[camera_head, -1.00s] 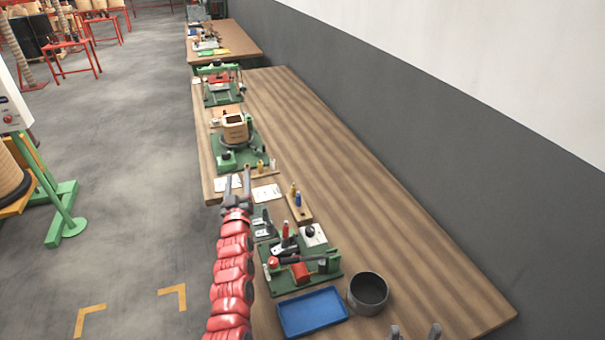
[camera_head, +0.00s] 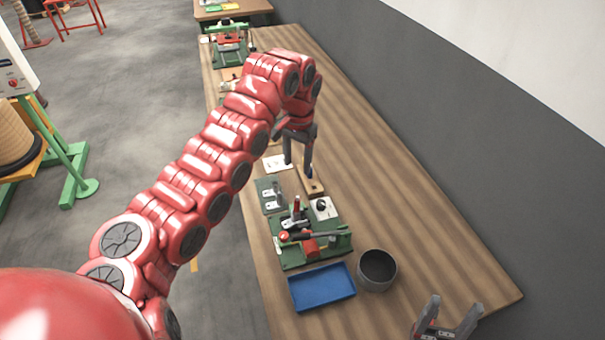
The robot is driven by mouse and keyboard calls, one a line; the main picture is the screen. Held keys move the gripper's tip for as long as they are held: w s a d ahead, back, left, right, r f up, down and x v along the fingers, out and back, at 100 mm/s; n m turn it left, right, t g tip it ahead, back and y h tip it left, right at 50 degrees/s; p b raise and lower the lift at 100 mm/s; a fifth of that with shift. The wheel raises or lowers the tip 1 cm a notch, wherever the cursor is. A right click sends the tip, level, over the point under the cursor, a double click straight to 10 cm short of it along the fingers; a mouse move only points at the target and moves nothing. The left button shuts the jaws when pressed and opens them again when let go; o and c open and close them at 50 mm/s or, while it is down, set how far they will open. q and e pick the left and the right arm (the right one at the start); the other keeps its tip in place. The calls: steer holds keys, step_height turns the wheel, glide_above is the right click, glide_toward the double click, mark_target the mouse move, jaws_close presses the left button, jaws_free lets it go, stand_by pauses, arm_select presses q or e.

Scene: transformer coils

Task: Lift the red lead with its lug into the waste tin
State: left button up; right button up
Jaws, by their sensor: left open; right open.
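The waste tin (camera_head: 377,287) is a grey round open can on the bench, right of the blue tray. I cannot tell which, if any, is the red lead, and no lug can be made out. My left gripper (camera_head: 298,170) is open and points down over the wooden block, behind the fixture. My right gripper (camera_head: 456,304) is open and empty at the bottom right, right of the tin.
A blue tray (camera_head: 322,303) lies in front of the fixture. A wooden block (camera_head: 312,184) stands below my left gripper, which partly hides it. A white card (camera_head: 277,163) lies nearby. My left arm covers the bench's left edge. The bench's right side is clear.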

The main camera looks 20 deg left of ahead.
arm_select(q)
glide_above(297, 197)
steer(key=f, duration=0.7)
steer(key=shift+s+d+f, duration=0.1)
steer(key=shift+d+f, duration=0.15)
steer(key=shift+f, duration=0.15)
steer(key=f+p, duration=0.3)
steer(key=f, duration=0.5)
steer(key=shift+a+f, duration=0.1)
steer(key=shift+a, duration=0.1)
steer(key=shift+f, duration=0.5)
jaws_close()
